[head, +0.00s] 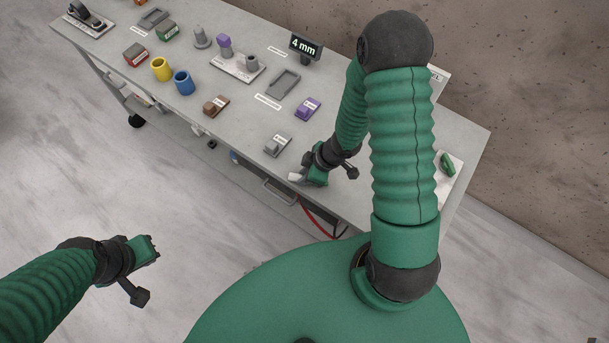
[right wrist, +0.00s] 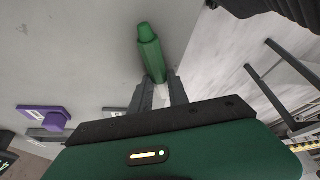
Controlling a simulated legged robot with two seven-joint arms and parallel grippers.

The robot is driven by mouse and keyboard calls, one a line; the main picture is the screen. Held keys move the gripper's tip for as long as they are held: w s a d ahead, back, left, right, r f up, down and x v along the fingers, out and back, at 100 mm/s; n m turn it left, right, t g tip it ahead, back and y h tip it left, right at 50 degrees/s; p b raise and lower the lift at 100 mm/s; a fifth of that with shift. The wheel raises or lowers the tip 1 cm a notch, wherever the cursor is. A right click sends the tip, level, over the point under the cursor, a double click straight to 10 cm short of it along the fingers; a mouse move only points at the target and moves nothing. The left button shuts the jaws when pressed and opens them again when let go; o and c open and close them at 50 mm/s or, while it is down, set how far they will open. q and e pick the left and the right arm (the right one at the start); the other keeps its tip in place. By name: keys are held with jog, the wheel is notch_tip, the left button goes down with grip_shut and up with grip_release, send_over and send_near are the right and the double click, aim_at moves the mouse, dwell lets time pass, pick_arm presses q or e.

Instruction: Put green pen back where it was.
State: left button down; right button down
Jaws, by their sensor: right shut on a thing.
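The green pen (right wrist: 150,55) is a faceted rod with a narrower tip. In the right wrist view it stands out from between the two fingers of my right gripper (right wrist: 160,95), which is shut on it. In the head view my right gripper (head: 300,178) is low over the front edge of the bench, near the grey block on a plate; the pen cannot be made out clearly there. My left gripper (head: 152,250) is over the floor, away from the bench, and its jaw opening cannot be told.
The bench (head: 245,125) carries a purple block (head: 308,108), a grey block (head: 278,145), a brown block (head: 215,105), yellow (head: 161,69) and blue (head: 183,82) cups, an empty grey tray (head: 283,84) and a "4 mm" display (head: 305,46). A green item (head: 447,163) lies at the right end.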

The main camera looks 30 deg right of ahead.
jog(key=c, duration=1.3)
grip_release()
jog(key=shift+o, duration=0.2)
